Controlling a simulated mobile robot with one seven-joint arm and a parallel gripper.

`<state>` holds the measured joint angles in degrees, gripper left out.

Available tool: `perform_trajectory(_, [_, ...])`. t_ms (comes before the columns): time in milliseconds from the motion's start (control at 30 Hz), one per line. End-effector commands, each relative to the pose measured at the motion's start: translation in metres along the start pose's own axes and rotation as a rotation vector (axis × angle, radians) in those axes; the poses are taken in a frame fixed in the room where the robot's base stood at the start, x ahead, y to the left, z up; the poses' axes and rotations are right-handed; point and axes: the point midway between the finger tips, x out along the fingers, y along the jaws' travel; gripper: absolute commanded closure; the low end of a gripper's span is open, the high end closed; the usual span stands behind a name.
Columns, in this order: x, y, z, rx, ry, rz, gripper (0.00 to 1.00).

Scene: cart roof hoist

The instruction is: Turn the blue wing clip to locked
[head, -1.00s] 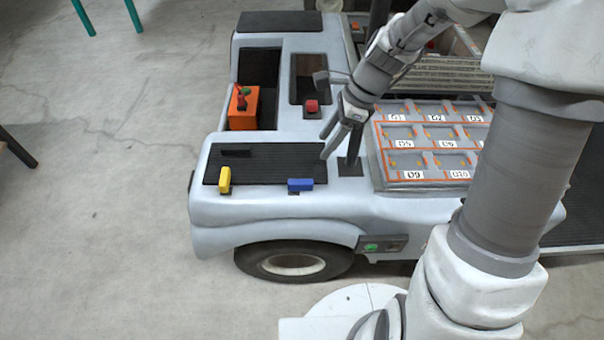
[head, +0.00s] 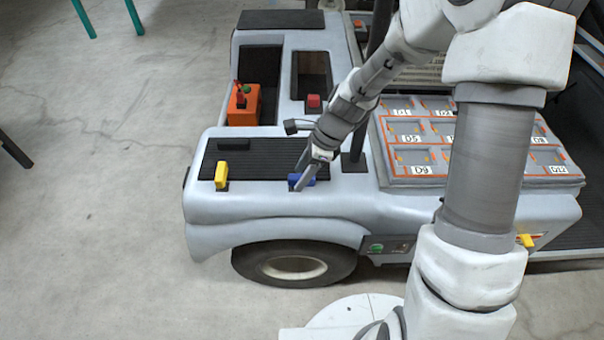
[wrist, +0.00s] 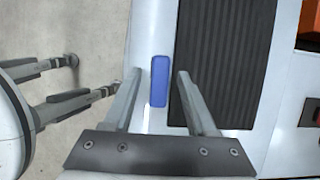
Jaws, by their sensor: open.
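The blue wing clip (head: 306,182) sits at the front edge of the cart's black ribbed pad, partly hidden behind my gripper in the head view. In the wrist view the blue wing clip (wrist: 159,81) is a rounded blue bar, upright in the picture, at the pad's edge. My gripper (head: 300,180) is right at the clip. In the wrist view my gripper (wrist: 157,82) is open, with one finger on each side of the clip and a gap to each. I cannot tell the depth between the fingertips and the clip.
A yellow clip (head: 221,175) stands at the pad's left front. The ribbed pad (head: 262,158) lies on the white cart (head: 270,207). An orange box (head: 243,104), a red button (head: 313,101), a dark post (head: 354,150) and a labelled compartment panel (head: 412,170) are close by.

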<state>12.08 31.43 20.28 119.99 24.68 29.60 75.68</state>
Motion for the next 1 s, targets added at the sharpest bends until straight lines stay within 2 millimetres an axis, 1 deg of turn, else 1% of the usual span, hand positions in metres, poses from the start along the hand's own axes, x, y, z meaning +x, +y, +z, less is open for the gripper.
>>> perform_trajectory(133, [-0.0003,-0.0001,0.0002,0.000,0.000,0.000,0.43])
perform_trajectory(167, [-0.0003,-0.0001,0.0002,0.000,0.000,0.000,0.44])
perform_trajectory(300, [-0.0004,-0.0001,0.0001,-0.001,0.000,0.000,0.70])
perform_trajectory(467, [-0.0005,-0.0001,0.0000,-0.001,0.000,0.000,0.98])
perform_trajectory(500, [-0.0005,-0.0001,0.0000,-0.001,0.000,0.000,1.00])
perform_trajectory(767, [-0.0008,-0.0002,0.0001,-0.004,0.000,0.001,1.00])
perform_trajectory(1000, [-0.0024,-0.0017,0.0011,-0.063,0.000,0.027,1.00])
